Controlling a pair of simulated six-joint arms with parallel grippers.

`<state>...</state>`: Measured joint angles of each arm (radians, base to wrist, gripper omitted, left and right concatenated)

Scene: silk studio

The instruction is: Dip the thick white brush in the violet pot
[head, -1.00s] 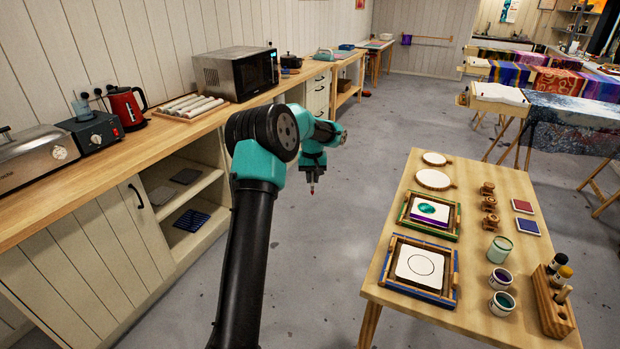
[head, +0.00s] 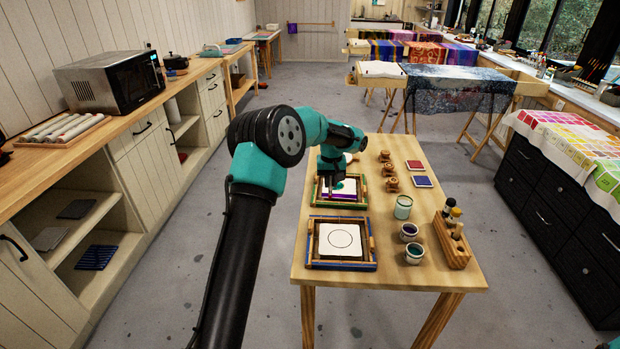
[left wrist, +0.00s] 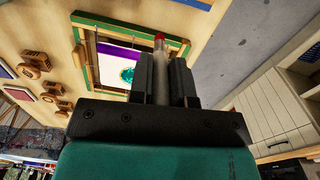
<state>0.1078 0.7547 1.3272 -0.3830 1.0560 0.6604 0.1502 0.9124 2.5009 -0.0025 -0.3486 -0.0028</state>
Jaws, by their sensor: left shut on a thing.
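My left gripper (head: 338,184) is above the green-edged frame. In the left wrist view its fingers (left wrist: 162,78) are shut on a slim pale tool with a red tip (left wrist: 159,42); I cannot tell whether this is the thick white brush. The violet pot (head: 409,232) stands upright on the table, right of the frames, with dark violet inside. My right gripper is not in view.
A teal pot (head: 414,253) stands just in front of the violet pot, and a pale green jar (head: 403,207) behind it. The blue-edged frame (head: 314,255) and green-edged frame (head: 362,200) lie left. Wooden stamps (head: 391,184) and two colour pads (head: 422,181) lie farther back.

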